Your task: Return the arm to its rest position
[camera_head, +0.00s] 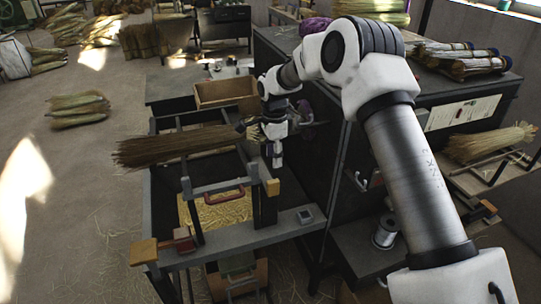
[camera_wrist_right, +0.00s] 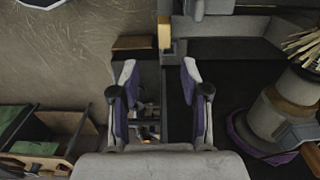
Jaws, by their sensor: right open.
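My right arm comes in from the right in the head view. Its gripper (camera_head: 273,160) points down beside the right end of a straw bundle (camera_head: 175,147) lying across a dark metal frame (camera_head: 225,240). In the right wrist view the gripper (camera_wrist_right: 159,72) has its two fingers apart with nothing held between them. Some straw (camera_wrist_right: 303,45) shows at the right edge of that view. Whether the gripper touches the bundle cannot be told. My left gripper is not in view.
A wooden tray (camera_head: 226,92) stands behind the bundle. A dark cabinet (camera_head: 330,150) stands close to the right of the gripper, with tied bundles (camera_head: 465,62) on top. A wire spool (camera_head: 386,232) sits on a low shelf. Open floor (camera_head: 80,170) lies at left.

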